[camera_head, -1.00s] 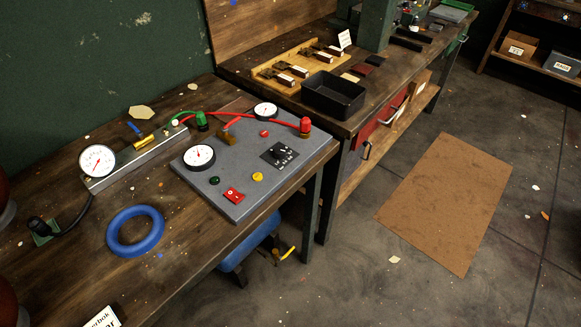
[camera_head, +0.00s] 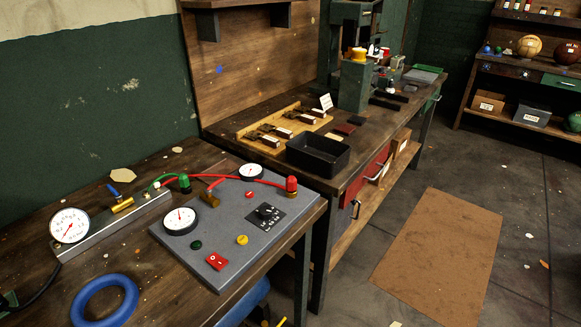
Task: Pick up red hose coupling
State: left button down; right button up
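The red hose coupling (camera_head: 291,186) stands upright at the right back corner of the grey control panel (camera_head: 230,235). A red hose (camera_head: 244,178) runs left from it across the back of the panel. A green coupling (camera_head: 184,182) stands at the panel's back left, with a short green hose on its left. A brass fitting (camera_head: 209,199) with a short red piece sits between the couplings. Neither of my grippers is in view.
Gauges, buttons and a black knob (camera_head: 266,211) sit on the panel. A blue ring (camera_head: 104,302) lies at the front left. A black bin (camera_head: 318,154) and a wooden tray (camera_head: 253,137) stand on the bench behind.

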aim_at(292, 182)
jog(key=i+l+u, duration=0.1)
jog(key=i+l, duration=0.9)
